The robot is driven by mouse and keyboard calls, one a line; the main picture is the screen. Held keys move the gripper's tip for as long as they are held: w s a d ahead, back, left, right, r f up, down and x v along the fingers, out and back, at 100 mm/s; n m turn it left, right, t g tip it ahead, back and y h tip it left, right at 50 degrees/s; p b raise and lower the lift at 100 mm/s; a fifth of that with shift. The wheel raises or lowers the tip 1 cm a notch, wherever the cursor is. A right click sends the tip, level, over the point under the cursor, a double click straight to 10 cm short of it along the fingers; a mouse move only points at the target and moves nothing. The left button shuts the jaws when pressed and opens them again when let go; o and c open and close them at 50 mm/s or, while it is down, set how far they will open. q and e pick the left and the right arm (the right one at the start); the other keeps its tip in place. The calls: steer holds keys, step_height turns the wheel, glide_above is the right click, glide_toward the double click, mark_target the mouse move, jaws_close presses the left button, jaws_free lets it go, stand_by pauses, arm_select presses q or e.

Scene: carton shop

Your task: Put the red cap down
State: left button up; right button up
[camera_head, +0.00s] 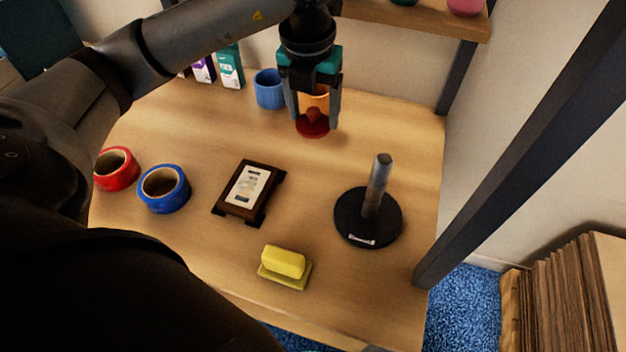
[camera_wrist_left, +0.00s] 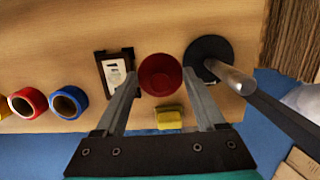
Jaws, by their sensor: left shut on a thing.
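My left gripper (camera_head: 314,122) is over the back of the wooden table, pointing down, with its two fingers on either side of the red cap (camera_head: 312,126). The cap is round with a small knob on top and is held between the fingertips. In the left wrist view the red cap (camera_wrist_left: 160,75) shows as a round red shape between the fingers of my left gripper (camera_wrist_left: 162,78). I cannot tell whether its underside touches the table (camera_head: 300,215). My right gripper is not in view.
An orange cup (camera_head: 320,99) stands behind the gripper, with a blue cup (camera_head: 269,88) to its left. A black stand with a grey post (camera_head: 377,190), a framed card (camera_head: 249,189), a yellow block (camera_head: 284,262), red tape (camera_head: 116,169) and blue tape (camera_head: 164,189) are nearer. Bare table lies between.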

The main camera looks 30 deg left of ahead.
arm_select(q)
steer(key=b, duration=0.1)
glide_above(314, 188)
steer(key=f, duration=1.5)
steer(key=shift+s, duration=0.3)
steer(key=shift+f+b, duration=0.4)
steer(key=shift+f, duration=1.6)
steer(key=shift+f, duration=0.2)
steer(key=o, duration=1.3)
steer(key=shift+r, duration=0.1)
steer(key=shift+r, duration=0.2)
step_height(314, 188, up, 12)
steer(key=s+p, duration=0.1)
steer(key=shift+s+d+f, duration=0.15)
steer(key=shift+s+d, duration=0.1)
steer(key=shift+s, duration=0.1)
